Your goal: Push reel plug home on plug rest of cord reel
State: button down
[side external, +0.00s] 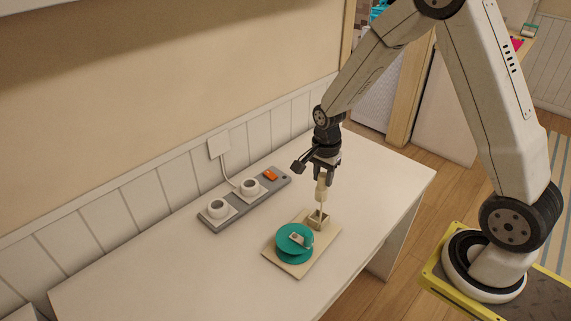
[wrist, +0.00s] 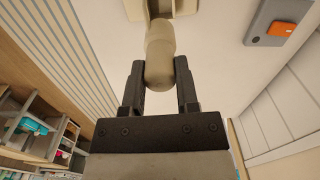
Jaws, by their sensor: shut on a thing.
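The cord reel has a teal spool (side external: 294,242) on a beige base board (side external: 284,267) on the white table. The plug rest (side external: 319,221), a small beige box-like holder, stands on the board behind and right of the spool. My gripper (side external: 323,179) is directly above the plug rest, pointing down, shut on the cream reel plug (side external: 321,190). The plug's lower end meets the top of the rest; how deep it sits cannot be told. In the wrist view, the fingers (wrist: 160,85) clasp the rounded plug (wrist: 160,55), and part of the rest (wrist: 172,8) shows beyond it.
A grey power strip (side external: 244,199) with two white round sockets and an orange switch (side external: 271,174) lies behind, near the wall. A white wall outlet (side external: 219,145) has a cord running down to the strip. The table's left part (side external: 150,280) is clear.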

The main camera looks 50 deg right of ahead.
aim_at(321, 192)
jog(key=shift+f, duration=0.2)
jog(key=shift+f, duration=2.65)
jog(key=shift+f, duration=2.15)
jog(key=shift+c, duration=1.4)
grip_release()
jog(key=shift+r, duration=0.15)
jog(key=shift+r, duration=3.75)
